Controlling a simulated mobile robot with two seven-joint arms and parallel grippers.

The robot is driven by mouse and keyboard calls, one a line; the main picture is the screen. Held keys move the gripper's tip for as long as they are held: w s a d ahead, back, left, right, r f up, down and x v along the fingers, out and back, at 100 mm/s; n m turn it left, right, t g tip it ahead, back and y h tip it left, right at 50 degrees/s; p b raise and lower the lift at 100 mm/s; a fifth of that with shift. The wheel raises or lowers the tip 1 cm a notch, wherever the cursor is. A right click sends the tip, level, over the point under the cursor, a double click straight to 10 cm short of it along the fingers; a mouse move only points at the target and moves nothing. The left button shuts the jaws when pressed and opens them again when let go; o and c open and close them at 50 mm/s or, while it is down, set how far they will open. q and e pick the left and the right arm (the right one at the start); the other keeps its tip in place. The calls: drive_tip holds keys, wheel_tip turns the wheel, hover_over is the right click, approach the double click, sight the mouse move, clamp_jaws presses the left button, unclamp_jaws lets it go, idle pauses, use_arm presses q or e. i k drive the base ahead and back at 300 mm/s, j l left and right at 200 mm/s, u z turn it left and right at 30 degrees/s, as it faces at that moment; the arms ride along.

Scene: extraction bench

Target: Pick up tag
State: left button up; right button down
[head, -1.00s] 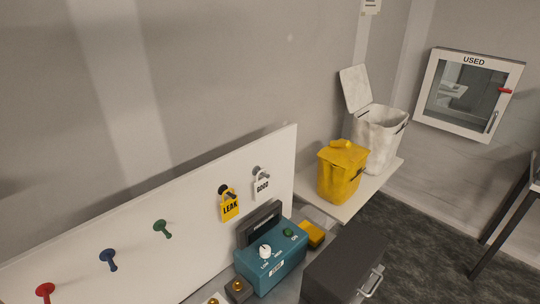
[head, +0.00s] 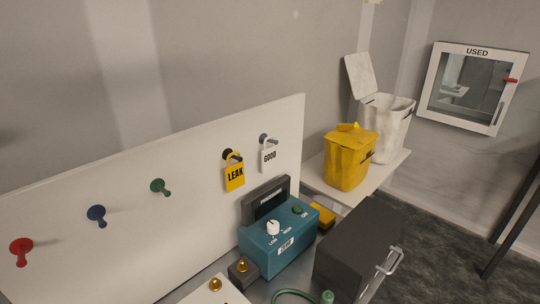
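A yellow tag marked LEAK (head: 235,177) hangs from a dark peg on the white board (head: 130,228). A white tag marked GOOD (head: 269,157) hangs from a peg to its right. Both tags hang free, with nothing touching them. Neither of my grippers shows in the head view.
Red (head: 21,250), blue (head: 97,215) and green (head: 159,187) pegs on the board are bare. Below stand a teal device (head: 278,243) with a knob and a dark box (head: 356,250). A yellow bin (head: 346,160), a white bin (head: 386,128) and a USED cabinet (head: 473,88) are farther right.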

sight(235, 174)
drive_tip(key=i+l+u, duration=0.2)
drive_tip(key=i+l, duration=0.2)
drive_tip(key=l, duration=0.25)
drive_tip(key=i+l, duration=0.2)
drive_tip(key=l, duration=0.15)
drive_tip(key=i+l+u, duration=0.15)
drive_tip(key=l, duration=0.2)
drive_tip(key=i+l+u, duration=0.1)
drive_tip(key=l, duration=0.3)
drive_tip(key=i, duration=0.1)
